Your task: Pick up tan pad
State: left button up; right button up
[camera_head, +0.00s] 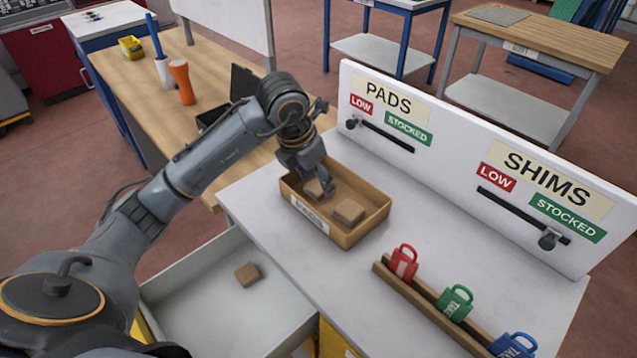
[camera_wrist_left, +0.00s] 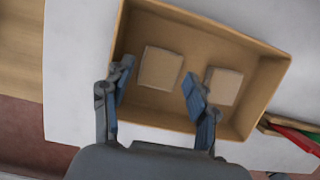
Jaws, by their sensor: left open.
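Two tan pads lie in a tan open box (camera_head: 360,230) labelled PADS on the white worktop. One pad (camera_head: 349,211) lies toward the right of the box; the other pad (camera_head: 313,188) is partly hidden by my left gripper (camera_head: 325,188). In the left wrist view, one pad (camera_wrist_left: 161,67) sits ahead of and between the open fingers of my left gripper (camera_wrist_left: 155,95). The other pad (camera_wrist_left: 223,86) is just beyond the right finger. A third tan pad (camera_head: 247,274) lies in the open grey drawer below. My right gripper is not in view.
A white sign board (camera_head: 450,130) with PADS and SHIMS sliders stands behind the box. A wooden rack (camera_head: 410,292) with red, green and blue tags is at the front right. The open drawer (camera_head: 195,320) juts out at the lower left.

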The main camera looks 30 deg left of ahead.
pick_arm(q)
jog(key=shift+w+f, duration=0.2)
jog(key=shift+f, duration=0.45)
jog(key=c, duration=0.5)
jog(key=shift+r, duration=0.1)
